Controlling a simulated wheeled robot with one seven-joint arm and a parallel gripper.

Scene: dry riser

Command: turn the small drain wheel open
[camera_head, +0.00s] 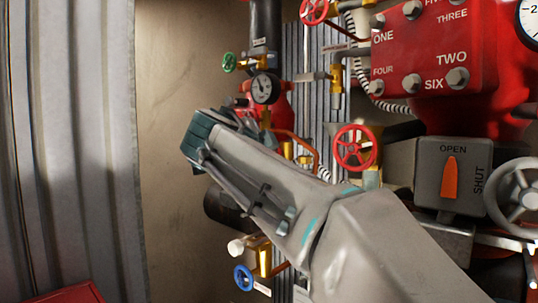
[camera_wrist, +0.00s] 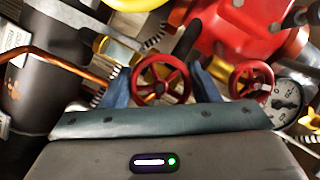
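My gripper (camera_wrist: 158,70) is open in the wrist view, with one blue-grey finger on each side of a small red handwheel (camera_wrist: 148,84). I cannot tell whether the fingers touch this wheel or how far beyond them it lies. A second red wheel (camera_wrist: 262,84) is to the right of the right finger. In the head view my gripper (camera_head: 200,142) is left of centre, and its fingertips are hidden. That view has a red wheel (camera_head: 355,148), another red wheel (camera_head: 314,10), a green wheel (camera_head: 229,62) and a blue wheel (camera_head: 243,277). No readable label marks the drain wheel.
A red valve body (camera_head: 430,50), an OPEN/SHUT box with an orange pointer (camera_head: 450,178) and a grey handwheel (camera_head: 520,196) crowd the right. A gauge (camera_head: 264,88) and copper pipe (camera_wrist: 62,62) are near my gripper. A corrugated panel (camera_head: 75,130) stands left.

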